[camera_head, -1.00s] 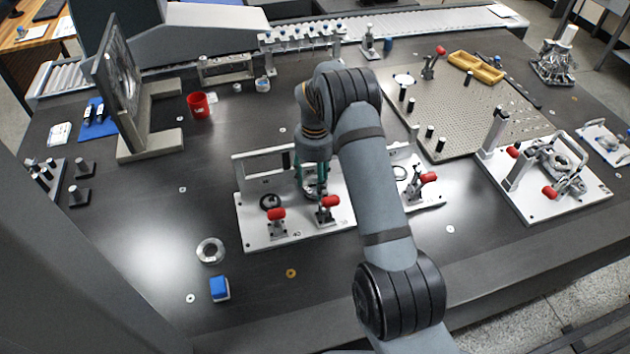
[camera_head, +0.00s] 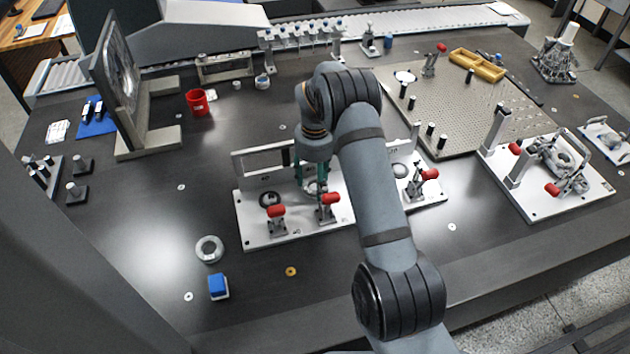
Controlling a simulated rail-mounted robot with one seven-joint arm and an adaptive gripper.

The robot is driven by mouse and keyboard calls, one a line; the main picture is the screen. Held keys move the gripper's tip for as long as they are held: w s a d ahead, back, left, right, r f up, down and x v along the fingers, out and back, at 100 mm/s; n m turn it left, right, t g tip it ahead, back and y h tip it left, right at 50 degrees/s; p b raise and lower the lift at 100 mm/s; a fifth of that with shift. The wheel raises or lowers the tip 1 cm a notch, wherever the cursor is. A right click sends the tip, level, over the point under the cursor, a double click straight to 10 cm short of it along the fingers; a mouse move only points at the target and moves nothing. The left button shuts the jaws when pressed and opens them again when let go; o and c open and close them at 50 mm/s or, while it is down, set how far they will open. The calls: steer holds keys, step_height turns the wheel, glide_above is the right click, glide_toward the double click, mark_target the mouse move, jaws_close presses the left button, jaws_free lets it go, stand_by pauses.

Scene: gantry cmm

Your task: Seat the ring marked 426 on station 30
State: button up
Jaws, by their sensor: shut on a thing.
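My gripper (camera_head: 313,182), with green-blue fingers, points down over the middle of a white fixture plate (camera_head: 262,234). It is shut on a pale metal ring (camera_head: 315,187), mostly hidden by the fingers and a clamp. The ring is low over or touching the middle station; I cannot tell which. The plate has a dark round seat (camera_head: 269,199) on the left and a pale round one (camera_head: 399,170) on the right, partly behind my arm. The station numbers and the held ring's marking are too small to read. Another metal ring (camera_head: 209,249) lies on the table.
Red-handled clamps (camera_head: 276,211), (camera_head: 328,199) and (camera_head: 429,174) stand along the plate's front and right. An upright frame (camera_head: 262,161) rises behind the left station. A blue block (camera_head: 218,287) lies front left. A red cup (camera_head: 198,102) stands farther back. The table's left middle is mostly clear.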

mark_target(315, 188)
steer(key=o, duration=1.6)
step_height(315, 188, up, 12)
steer(key=shift+w, duration=0.1)
